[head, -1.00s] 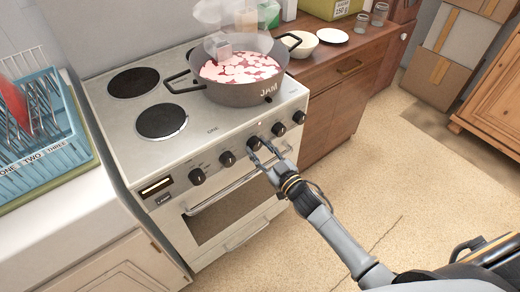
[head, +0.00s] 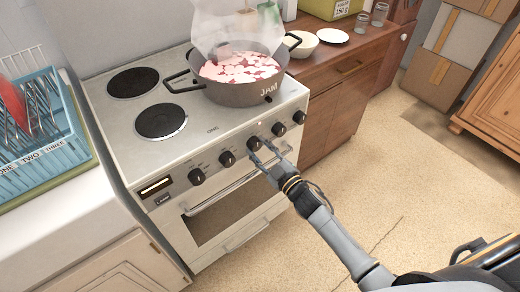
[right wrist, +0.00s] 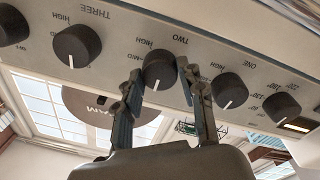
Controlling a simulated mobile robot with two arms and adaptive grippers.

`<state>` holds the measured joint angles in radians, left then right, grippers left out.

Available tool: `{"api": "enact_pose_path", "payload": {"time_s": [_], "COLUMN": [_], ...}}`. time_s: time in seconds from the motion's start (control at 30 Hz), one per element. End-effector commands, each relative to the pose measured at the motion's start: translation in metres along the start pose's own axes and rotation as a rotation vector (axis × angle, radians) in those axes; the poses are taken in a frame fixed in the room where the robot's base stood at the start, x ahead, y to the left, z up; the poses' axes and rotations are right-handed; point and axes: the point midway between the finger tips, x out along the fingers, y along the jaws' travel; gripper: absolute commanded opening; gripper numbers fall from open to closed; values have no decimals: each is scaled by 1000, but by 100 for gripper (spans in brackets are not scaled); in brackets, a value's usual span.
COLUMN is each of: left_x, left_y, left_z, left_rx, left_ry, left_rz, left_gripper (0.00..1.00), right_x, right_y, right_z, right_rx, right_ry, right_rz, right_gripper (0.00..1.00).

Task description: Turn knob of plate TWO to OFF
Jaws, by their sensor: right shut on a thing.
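The plate TWO knob (right wrist: 159,68) is a dark round knob with a white pointer line, under the upside-down label TWO in the right wrist view. Its pointer is toward the bottom of that view. My right gripper (right wrist: 163,82) has one finger on each side of it and is shut on it. In the head view the knob (head: 254,143) is on the stove front, with the right gripper (head: 262,150) at it from below right. The OFF mark of this knob cannot be made out. My left gripper is not in view.
Close neighbours are the THREE knob (right wrist: 78,46) and the ONE knob (right wrist: 230,90). A steaming JAM pot (head: 235,93) stands on the stove. The oven handle (head: 225,193) runs below the knobs.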

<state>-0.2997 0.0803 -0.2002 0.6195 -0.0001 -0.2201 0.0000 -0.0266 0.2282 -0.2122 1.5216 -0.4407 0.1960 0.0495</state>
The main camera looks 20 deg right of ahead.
Motion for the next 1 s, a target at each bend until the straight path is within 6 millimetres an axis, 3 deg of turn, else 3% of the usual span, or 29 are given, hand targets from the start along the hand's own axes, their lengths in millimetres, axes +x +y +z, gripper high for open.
{"api": "enact_pose_path", "payload": {"time_s": [0.17,0.2,0.3,0.67,0.77,1.0], "left_x": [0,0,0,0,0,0], "left_y": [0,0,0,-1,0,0], "left_z": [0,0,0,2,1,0], "left_rx": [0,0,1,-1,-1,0], "left_ry": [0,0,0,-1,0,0], "left_rz": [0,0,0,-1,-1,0], "left_gripper": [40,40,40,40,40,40], "right_x": [0,0,0,-5,-17,-68], "right_y": [0,0,0,-1,-1,-1], "right_z": [0,0,0,1,2,1], "right_rx": [-3,-3,-2,0,1,0], "right_ry": [0,0,0,-1,-3,-4], "right_rz": [-1,-1,-1,-1,-1,-3], "right_gripper": [8,47,62,62,62,62]}}
